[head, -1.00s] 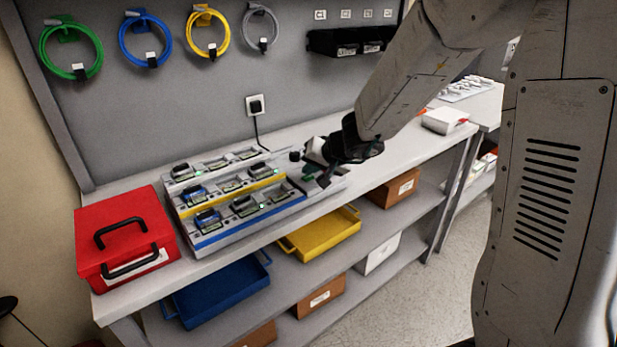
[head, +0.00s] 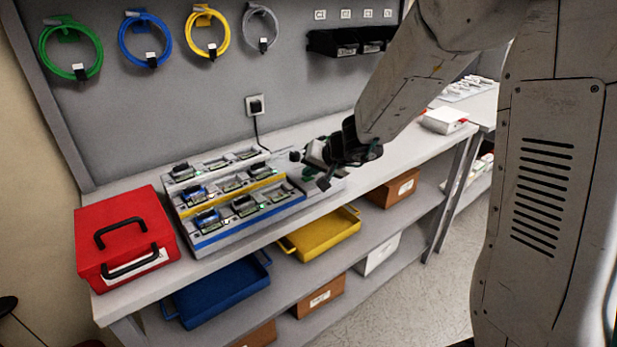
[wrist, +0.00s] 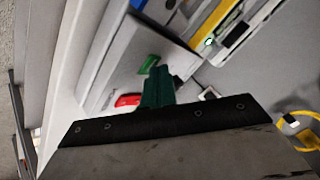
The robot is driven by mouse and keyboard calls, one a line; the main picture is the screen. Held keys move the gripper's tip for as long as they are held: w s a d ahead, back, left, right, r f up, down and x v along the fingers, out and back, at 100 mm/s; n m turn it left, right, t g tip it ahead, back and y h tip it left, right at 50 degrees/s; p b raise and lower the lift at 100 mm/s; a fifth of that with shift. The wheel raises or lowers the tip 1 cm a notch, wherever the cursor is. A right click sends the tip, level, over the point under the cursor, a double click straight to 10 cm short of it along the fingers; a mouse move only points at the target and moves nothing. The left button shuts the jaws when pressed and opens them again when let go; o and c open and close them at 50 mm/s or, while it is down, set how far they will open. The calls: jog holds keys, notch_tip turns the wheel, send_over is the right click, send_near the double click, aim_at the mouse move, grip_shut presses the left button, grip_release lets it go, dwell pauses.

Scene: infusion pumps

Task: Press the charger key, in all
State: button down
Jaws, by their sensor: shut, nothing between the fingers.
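The charger (head: 245,229) is a stepped grey rack on the bench with blue and yellow stripes and several small devices in its bays. Its right end, a plain grey panel (wrist: 128,71), shows in the wrist view with a green key (wrist: 148,63) and a red key (wrist: 127,100). My gripper (head: 324,183) is shut and empty over that right end. In the wrist view its dark green fingertips (wrist: 158,70) appear just beside the green key, with the red key on their other side. I cannot tell whether they touch either key. The fingers partly hide the panel.
A red case (head: 122,238) stands at the bench's left end. A wall socket (head: 255,105) with a black cable is behind the charger. Coiled cables hang on the wall. A yellow tray (head: 322,236) and a blue tray (head: 218,292) sit below. The bench right of my gripper is fairly clear.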

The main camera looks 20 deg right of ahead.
jog(key=shift+r, duration=0.8)
jog(key=shift+r, duration=0.1)
jog(key=shift+r, duration=2.4)
